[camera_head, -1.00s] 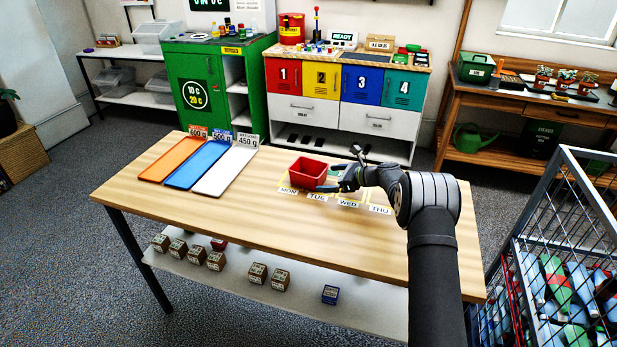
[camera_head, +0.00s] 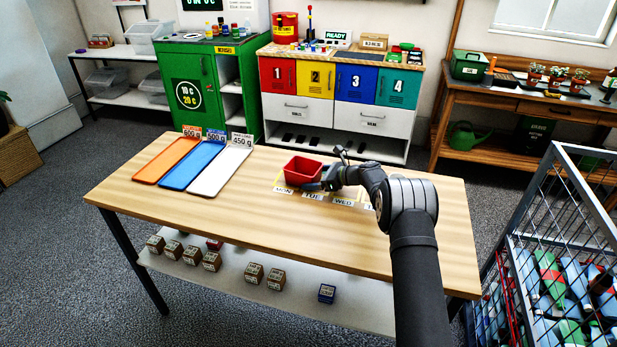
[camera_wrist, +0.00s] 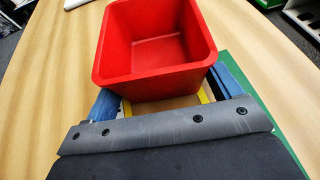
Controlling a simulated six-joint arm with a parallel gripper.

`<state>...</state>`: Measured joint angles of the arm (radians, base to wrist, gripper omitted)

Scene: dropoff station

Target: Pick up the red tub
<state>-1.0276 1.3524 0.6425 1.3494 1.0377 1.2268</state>
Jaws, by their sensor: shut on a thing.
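The red tub (camera_head: 303,171) is an empty, open-topped box on the wooden table (camera_head: 262,211), at the MON label (camera_head: 283,190). In the wrist view the red tub (camera_wrist: 152,45) fills the upper middle, upright, with its inside visible. My gripper (camera_head: 318,184) is at the tub's near right side. In the wrist view its two blue fingers (camera_wrist: 163,93) reach toward the tub from below, one on each side, and it is shut on the tub. The finger tips are partly hidden by the tub. I cannot tell whether the tub's base is clear of the table.
Orange (camera_head: 168,158), blue (camera_head: 192,164) and white (camera_head: 221,170) trays lie at the table's left. TUE (camera_head: 313,196) and WED (camera_head: 342,202) labels line the table beside the tub. A wire cage of bottles (camera_head: 560,260) stands at right. The table's front left is bare.

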